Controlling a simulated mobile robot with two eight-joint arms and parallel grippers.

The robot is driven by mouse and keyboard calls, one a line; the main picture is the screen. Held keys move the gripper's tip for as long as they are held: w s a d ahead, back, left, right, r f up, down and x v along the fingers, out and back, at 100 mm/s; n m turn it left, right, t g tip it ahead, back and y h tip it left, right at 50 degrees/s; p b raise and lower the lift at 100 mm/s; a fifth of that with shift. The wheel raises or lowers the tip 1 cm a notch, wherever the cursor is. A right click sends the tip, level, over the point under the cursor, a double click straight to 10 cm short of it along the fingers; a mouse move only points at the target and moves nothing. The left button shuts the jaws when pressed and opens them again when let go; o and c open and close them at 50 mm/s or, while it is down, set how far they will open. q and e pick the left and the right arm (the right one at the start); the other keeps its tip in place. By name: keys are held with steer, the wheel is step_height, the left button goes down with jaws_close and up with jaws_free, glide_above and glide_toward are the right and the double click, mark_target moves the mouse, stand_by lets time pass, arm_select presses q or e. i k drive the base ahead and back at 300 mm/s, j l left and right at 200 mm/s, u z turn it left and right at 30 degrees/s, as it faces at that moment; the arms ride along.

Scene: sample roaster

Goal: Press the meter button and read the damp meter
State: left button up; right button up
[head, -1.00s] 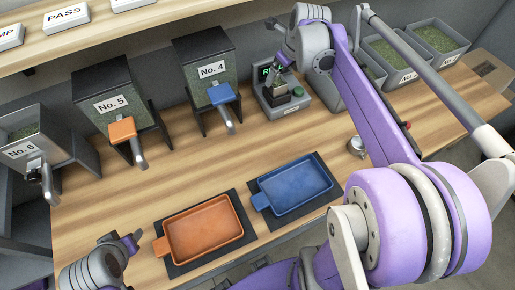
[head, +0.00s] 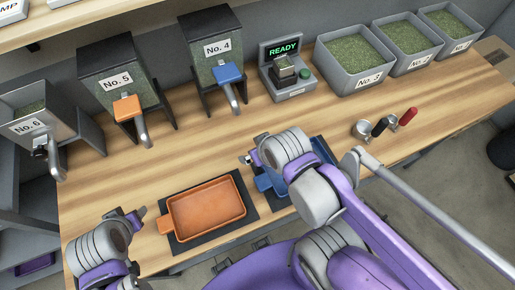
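The damp meter (head: 286,86) is a grey box at the back of the bench. Its dark display (head: 284,48) reads READY in green letters. A green button (head: 304,73) is on its right side. A small dark block or cup (head: 285,70) sits on the meter in front of the display; its contents are too small to make out. My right gripper (head: 248,160) is over the bench by the blue tray, well in front of the meter and apart from it. My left gripper (head: 140,216) is at the lower left, beside the orange tray. Neither gripper visibly holds anything; finger gaps are unclear.
An orange tray (head: 172,226) and a blue tray (head: 264,182), partly hidden by my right arm, lie in front. Hoppers No. 4 (head: 215,48), No. 5 (head: 111,76) and No. 6 (head: 27,127) stand left. Grey bins (head: 368,82) and small handled tools (head: 408,117) are right.

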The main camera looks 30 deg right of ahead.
mark_target(304, 73)
steer(key=k+z, duration=0.2)
steer(key=z, duration=0.2)
steer(key=k+l+z, duration=0.15)
steer(key=z, duration=0.25)
steer(key=k+l+z, duration=0.15)
steer(key=z, duration=0.25)
